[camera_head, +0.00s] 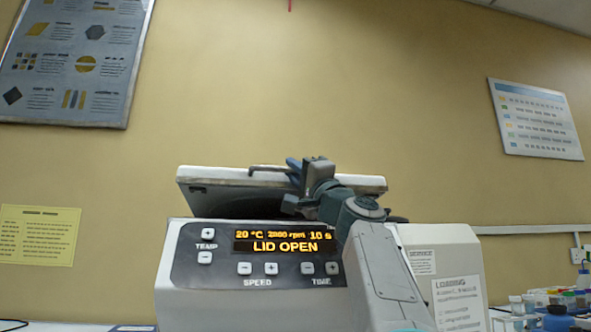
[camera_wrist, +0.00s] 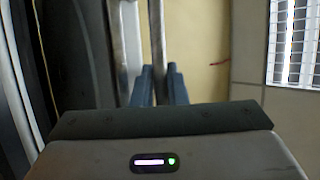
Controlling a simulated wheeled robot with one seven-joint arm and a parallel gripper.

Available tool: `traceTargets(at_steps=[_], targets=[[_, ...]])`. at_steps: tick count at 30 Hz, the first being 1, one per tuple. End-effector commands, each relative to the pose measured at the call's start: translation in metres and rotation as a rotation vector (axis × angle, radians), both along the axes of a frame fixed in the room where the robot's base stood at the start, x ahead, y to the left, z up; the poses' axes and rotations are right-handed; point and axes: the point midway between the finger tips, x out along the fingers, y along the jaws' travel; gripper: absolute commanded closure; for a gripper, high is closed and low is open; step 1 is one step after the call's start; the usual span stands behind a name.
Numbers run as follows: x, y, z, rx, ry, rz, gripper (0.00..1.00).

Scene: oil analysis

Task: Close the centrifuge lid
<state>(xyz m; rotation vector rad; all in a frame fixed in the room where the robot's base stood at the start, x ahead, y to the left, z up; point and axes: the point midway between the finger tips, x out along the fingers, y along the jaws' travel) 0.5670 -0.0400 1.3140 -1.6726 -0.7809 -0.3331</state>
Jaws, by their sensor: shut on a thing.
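The white centrifuge (camera_head: 215,300) stands in front of me, and its display (camera_head: 285,241) reads "LID OPEN". Its lid (camera_head: 225,181) is raised above the body, with a dark gap under it. My gripper (camera_head: 294,168) is at the lid's front edge, near the middle, beside a thin dark bar there. In the wrist view, the blue fingers (camera_wrist: 162,88) close around a narrow light strip, which seems to be part of the lid. My arm hides the right part of the control panel, and the fingers' exact contact is small in the head view.
A box-like unit with paper labels (camera_head: 458,300) stands to the right of the centrifuge. Small bottles and vials (camera_head: 558,305) stand at the far right. Posters (camera_head: 75,60) hang on the wall behind. The space above the lid is clear.

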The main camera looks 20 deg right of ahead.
Motion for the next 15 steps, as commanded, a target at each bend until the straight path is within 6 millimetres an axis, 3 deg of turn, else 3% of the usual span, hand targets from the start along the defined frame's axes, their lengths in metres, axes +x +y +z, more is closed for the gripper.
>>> traceTargets(at_steps=[5, 6, 7, 15], targets=[[0.0026, -0.001, -0.0019, 0.002, 0.004, -0.005, 1.0], [0.0026, -0.0007, -0.0019, 0.002, 0.005, -0.004, 0.82], [0.0025, -0.0006, -0.002, 0.002, 0.005, -0.004, 0.78], [0.0027, 0.0014, -0.0022, 0.002, 0.005, 0.001, 0.78]])
